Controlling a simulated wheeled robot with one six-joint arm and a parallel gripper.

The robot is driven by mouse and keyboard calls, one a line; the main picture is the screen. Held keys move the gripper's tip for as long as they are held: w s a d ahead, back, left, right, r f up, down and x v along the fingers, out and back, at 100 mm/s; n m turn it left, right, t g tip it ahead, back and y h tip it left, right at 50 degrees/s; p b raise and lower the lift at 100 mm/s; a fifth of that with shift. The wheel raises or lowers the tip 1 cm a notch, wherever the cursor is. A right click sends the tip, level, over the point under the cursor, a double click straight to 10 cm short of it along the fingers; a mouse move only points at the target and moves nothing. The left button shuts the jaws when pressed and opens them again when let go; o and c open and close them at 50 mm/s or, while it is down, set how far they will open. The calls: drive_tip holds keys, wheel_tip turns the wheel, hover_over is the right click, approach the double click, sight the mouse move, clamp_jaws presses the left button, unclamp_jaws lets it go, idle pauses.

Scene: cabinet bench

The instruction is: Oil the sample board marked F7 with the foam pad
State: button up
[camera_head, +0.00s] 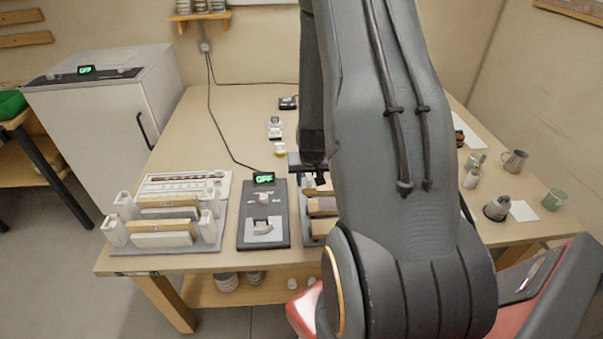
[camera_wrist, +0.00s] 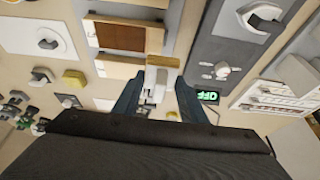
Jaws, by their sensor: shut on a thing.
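My gripper (camera_wrist: 158,92) is shut on a white block-like piece (camera_wrist: 157,80) with a tan strip at its far end. I cannot tell for sure whether this is the foam pad. In the wrist view it is over or beside a row of sample boards: a dark brown board (camera_wrist: 120,37) in a pale frame and a lighter one (camera_wrist: 118,70) nearest the gripper. In the head view the boards (camera_head: 322,206) show partly left of my arm, which hides the rest and most of the gripper. No F7 mark is readable.
A dark device (camera_head: 245,238) with an OFF display stands left of the boards. A white rack (camera_head: 117,233) holding several boards is at the front left. Small bottles (camera_head: 275,122) stand behind. The back left bench is clear.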

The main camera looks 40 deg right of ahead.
sight(309, 188)
drive_tip(key=shift+f+b, duration=2.55)
drive_tip(key=shift+f, duration=0.95)
drive_tip(key=shift+s+d+f, duration=0.25)
drive_tip(key=shift+s+d, duration=0.05)
drive_tip(key=shift+d, duration=0.2)
drive_tip(key=shift+s+d+f, duration=0.2)
drive_tip(key=shift+s+d, duration=0.1)
drive_tip(key=shift+d, duration=0.15)
drive_tip(key=shift+c, duration=0.5)
drive_tip(key=shift+s+d, duration=0.4)
drive_tip(key=shift+d, duration=0.35)
drive_tip(key=shift+s+a+f, duration=0.1)
drive_tip(key=shift+a, duration=0.05)
drive_tip(key=shift+w+a, duration=0.5)
drive_tip(key=shift+a, duration=0.1)
drive_tip(key=shift+w+a, duration=0.3)
drive_tip(key=shift+a, duration=0.2)
drive_tip(key=shift+w+a, duration=0.25)
drive_tip(key=shift+a, duration=0.2)
drive_tip(key=shift+w+r, duration=0.1)
drive_tip(key=shift+r, duration=0.35)
wheel_tip(309, 188, up, 2)
drive_tip(key=shift+r+p, duration=0.2)
drive_tip(key=shift+p, duration=0.55)
drive_tip(key=shift+r+p, duration=1.85)
drive_tip(key=shift+r, duration=0.7)
drive_tip(key=shift+f, duration=0.1)
